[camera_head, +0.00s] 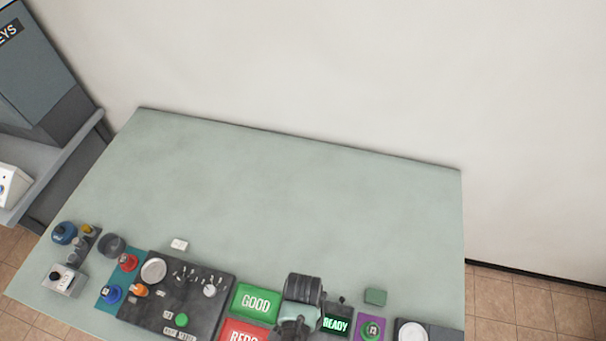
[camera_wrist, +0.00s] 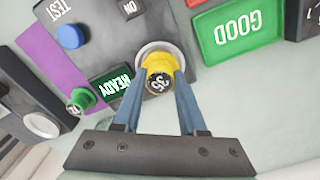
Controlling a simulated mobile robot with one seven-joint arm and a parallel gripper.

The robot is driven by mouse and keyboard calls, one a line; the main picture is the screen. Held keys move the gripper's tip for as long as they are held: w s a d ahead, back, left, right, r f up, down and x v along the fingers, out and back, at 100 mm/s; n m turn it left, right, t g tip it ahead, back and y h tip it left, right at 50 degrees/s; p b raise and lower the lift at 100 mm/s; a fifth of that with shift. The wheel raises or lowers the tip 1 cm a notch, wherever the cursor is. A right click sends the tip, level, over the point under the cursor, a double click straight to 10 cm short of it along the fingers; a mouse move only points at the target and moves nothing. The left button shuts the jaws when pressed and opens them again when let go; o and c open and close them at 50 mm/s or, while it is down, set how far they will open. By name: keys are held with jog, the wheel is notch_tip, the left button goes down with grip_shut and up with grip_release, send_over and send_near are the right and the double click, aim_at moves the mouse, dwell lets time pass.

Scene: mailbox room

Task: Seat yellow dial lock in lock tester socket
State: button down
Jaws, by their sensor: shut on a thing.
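The yellow dial lock (camera_wrist: 158,68) is between the blue fingers of my gripper (camera_wrist: 159,88) in the wrist view, with its dark numbered dial facing the camera. My gripper is shut on it. The far end of the lock lies over the pale round ring of the tester socket (camera_wrist: 145,48). I cannot tell how deep it sits. The dark grey lock tester (camera_wrist: 100,32) carries a blue button, a TEST label and a lit green READY display (camera_wrist: 112,87). In the head view my gripper (camera_head: 298,325) hides the lock and socket; the READY display (camera_head: 336,324) shows beside it.
A green GOOD tray (camera_head: 256,303) and a red tray (camera_head: 243,331) lie left of my gripper. A purple mat (camera_head: 371,328) with a green lock is to the right. A dark panel (camera_head: 205,280) with several parts stands farther left. The table's back (camera_head: 290,185) is clear.

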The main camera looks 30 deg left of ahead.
jog(key=shift+f, duration=0.25)
jog(key=shift+f+b, duration=0.5)
jog(key=shift+c, duration=0.7)
grip_release()
jog(key=shift+r, duration=0.2)
notch_tip(320, 180, up, 6)
jog(key=p, duration=0.6)
jog(key=shift+f, duration=0.1)
